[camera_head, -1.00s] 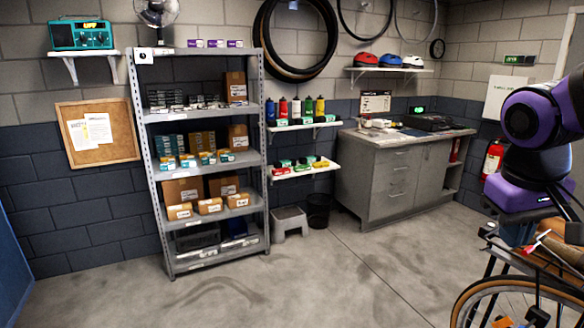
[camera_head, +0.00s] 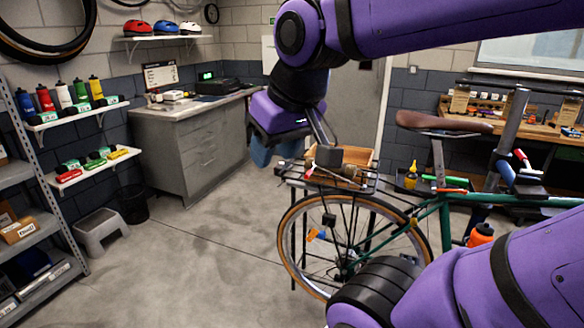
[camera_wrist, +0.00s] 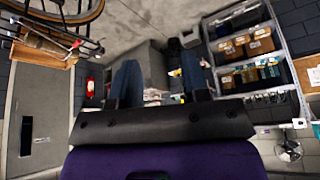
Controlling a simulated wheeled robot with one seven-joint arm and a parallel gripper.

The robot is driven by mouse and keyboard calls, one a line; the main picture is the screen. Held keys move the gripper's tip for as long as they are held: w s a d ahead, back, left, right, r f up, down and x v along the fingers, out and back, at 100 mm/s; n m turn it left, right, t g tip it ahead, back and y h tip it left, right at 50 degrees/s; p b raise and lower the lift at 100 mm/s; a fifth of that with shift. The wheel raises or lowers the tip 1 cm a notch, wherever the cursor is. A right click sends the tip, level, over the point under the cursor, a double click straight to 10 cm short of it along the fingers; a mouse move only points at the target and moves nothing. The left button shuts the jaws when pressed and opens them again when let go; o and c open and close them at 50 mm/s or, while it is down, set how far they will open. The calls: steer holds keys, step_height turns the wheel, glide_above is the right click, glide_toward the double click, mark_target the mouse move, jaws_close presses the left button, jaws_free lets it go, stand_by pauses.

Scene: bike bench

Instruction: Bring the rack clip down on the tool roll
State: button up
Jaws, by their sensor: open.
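The bike's rear rack (camera_head: 365,183) is a black wire frame over the back wheel. A small brown roll-like thing (camera_head: 349,170), perhaps the tool roll, lies on it. A red-tipped lever (camera_head: 309,172), perhaps the rack clip, shows at the rack's left end, beside a dark block. I cannot tell the clip's exact angle. My gripper (camera_head: 262,152) hangs left of the rack, apart from it, with blue fingers. In the wrist view my gripper (camera_wrist: 159,65) is open and empty between its fingers. The rack shows there only at the upper left, with the red tip (camera_wrist: 76,44).
A grey cabinet (camera_head: 205,150) stands behind my gripper. The bike's saddle (camera_head: 440,122) and green frame are right of the rack. A wooden workbench (camera_head: 540,130) stands at the back right. A stool (camera_head: 101,230) and bin are at left. The middle floor is clear.

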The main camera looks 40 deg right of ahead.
steer(key=w+d+m+g, duration=0.1)
steer(key=w+d+m, duration=0.4)
steer(key=w, duration=0.4)
steer(key=m+g, duration=0.3)
steer(key=m, duration=0.5)
glide_above(309, 172)
steer(key=s, duration=0.1)
step_height(309, 172, down, 15)
steer(key=f, duration=0.6)
steer(key=w+f, duration=0.1)
steer(key=f, duration=0.3)
jaws_close()
